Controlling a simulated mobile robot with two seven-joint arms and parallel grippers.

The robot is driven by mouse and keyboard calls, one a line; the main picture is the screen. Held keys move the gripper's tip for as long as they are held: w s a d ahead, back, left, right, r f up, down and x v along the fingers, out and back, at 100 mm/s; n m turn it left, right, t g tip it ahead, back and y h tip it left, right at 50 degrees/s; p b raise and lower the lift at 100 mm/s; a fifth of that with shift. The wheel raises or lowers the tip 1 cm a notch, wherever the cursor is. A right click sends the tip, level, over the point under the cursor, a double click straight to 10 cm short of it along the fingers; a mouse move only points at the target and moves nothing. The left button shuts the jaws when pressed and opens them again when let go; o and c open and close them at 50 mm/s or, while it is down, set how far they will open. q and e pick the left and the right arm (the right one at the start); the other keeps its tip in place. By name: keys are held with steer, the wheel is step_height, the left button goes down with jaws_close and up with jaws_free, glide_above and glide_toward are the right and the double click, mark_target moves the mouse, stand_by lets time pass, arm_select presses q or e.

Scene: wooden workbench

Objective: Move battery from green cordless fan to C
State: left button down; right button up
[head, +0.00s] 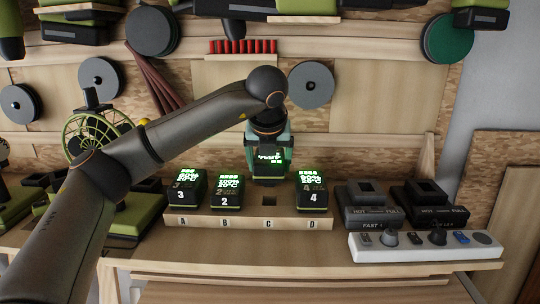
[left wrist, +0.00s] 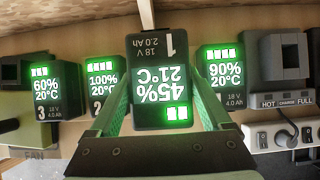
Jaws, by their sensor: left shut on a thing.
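My left gripper (head: 268,150) is shut on battery 1 (left wrist: 153,75), a black block with a lit green display reading 45% and 21°C. Slot C is empty. Battery 3 (head: 185,188) stands at A, battery 2 (head: 227,192) at B and battery 4 (head: 312,190) at D. The green cordless fan (head: 88,128) is at the left, partly hidden by my left arm. My right gripper is not in view.
Two black chargers (head: 368,207) (head: 432,203) and a white power strip (head: 425,246) stand right of the rack. Batteries 2 and 4 flank the gap at C closely. Tools and discs hang on the wall behind.

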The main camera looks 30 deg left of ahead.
mark_target(269, 185)
arm_select(q)
steer(key=shift+w+f, duration=0.1)
steer(key=shift+f, duration=0.05)
steer(key=shift+f+b, duration=0.55)
steer(key=shift+f, duration=0.05)
steer(key=shift+f+b, duration=0.6)
steer(key=shift+f, duration=0.4)
stand_by(0.4)
steer(key=shift+f+b, duration=0.2)
steer(key=shift+b, duration=0.2)
steer(key=shift+f+b, duration=1.55)
steer(key=shift+f, duration=0.15)
